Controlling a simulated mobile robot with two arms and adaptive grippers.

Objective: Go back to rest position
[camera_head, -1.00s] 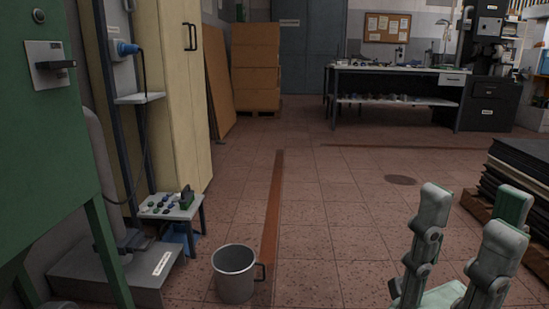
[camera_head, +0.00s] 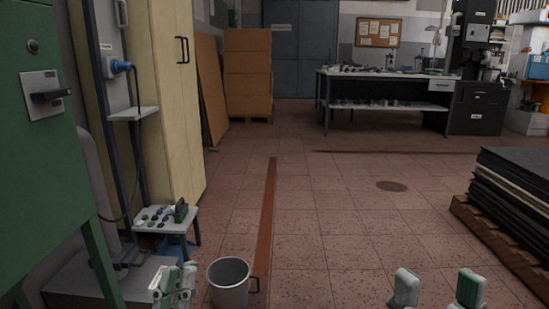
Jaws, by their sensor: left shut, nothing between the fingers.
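My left gripper (camera_head: 175,283) shows at the bottom left of the head view, in front of the grey machine base and left of the metal mug. Its pale grey and green fingers are close together, shut and empty. My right gripper (camera_head: 438,289) shows at the bottom right; only its pale fingertips are in view, wide apart, with nothing seen between them. Its palm is below the picture edge.
A metal mug (camera_head: 230,284) stands on the floor near my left gripper. A small table (camera_head: 155,226) and a green machine (camera_head: 40,150) are at the left. Black sheets on a pallet (camera_head: 515,183) are at the right. The middle floor is clear.

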